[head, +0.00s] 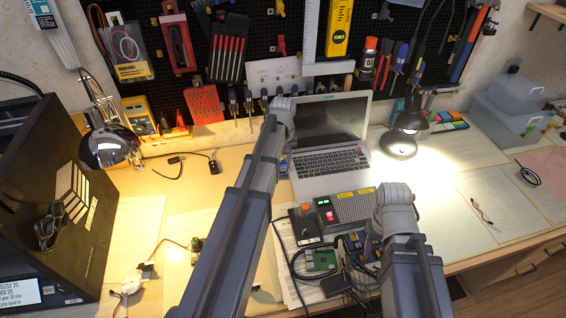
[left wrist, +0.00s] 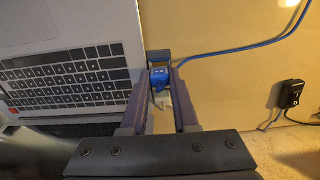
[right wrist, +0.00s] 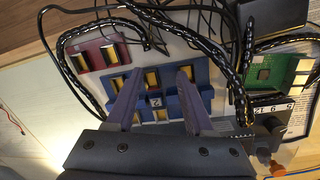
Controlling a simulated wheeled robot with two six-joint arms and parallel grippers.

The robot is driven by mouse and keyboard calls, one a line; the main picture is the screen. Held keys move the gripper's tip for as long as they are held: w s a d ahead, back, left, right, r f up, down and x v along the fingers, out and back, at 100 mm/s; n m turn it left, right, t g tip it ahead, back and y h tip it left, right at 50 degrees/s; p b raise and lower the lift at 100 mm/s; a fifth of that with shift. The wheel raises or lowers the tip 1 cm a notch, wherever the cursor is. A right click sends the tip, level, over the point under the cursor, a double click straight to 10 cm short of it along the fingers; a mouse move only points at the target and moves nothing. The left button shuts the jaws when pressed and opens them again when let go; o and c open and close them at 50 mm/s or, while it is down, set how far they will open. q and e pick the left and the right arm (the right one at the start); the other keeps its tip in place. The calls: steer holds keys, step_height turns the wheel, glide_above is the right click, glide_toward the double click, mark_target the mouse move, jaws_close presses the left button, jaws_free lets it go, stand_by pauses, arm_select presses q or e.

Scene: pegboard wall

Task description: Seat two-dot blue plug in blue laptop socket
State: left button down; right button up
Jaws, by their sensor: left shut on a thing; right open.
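The blue plug (left wrist: 161,76), with two pale dots on its face, is between the fingers of my left gripper (left wrist: 162,90), which is shut on it. It is close beside the side edge of the laptop (left wrist: 65,35), at the keyboard. A darker blue block (left wrist: 159,57) shows just beyond the plug; I cannot tell whether they touch or whether it is the socket. In the head view my left arm partly covers the area left of the laptop (head: 330,161). My right gripper (right wrist: 157,82) is open above a board with blue and red sockets (right wrist: 198,72).
A blue cable (left wrist: 240,46) runs right from near the plug over the tan desk. A black adapter (left wrist: 290,94) lies further right. Black cables (right wrist: 78,82) and a green circuit board (right wrist: 268,70) surround the socket board. A lit lamp (head: 398,143) stands right of the laptop.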

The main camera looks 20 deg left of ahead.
arm_select(q)
steer(key=shift+f, duration=0.15)
arm_select(e)
steer(key=shift+f, duration=0.15)
arm_select(q)
steer(key=shift+s+f+b, duration=0.15)
steer(key=shift+f+b, duration=0.1)
steer(key=shift+b, duration=0.25)
arm_select(e)
steer(key=shift+s+f, duration=0.2)
steer(key=shift+f, duration=0.05)
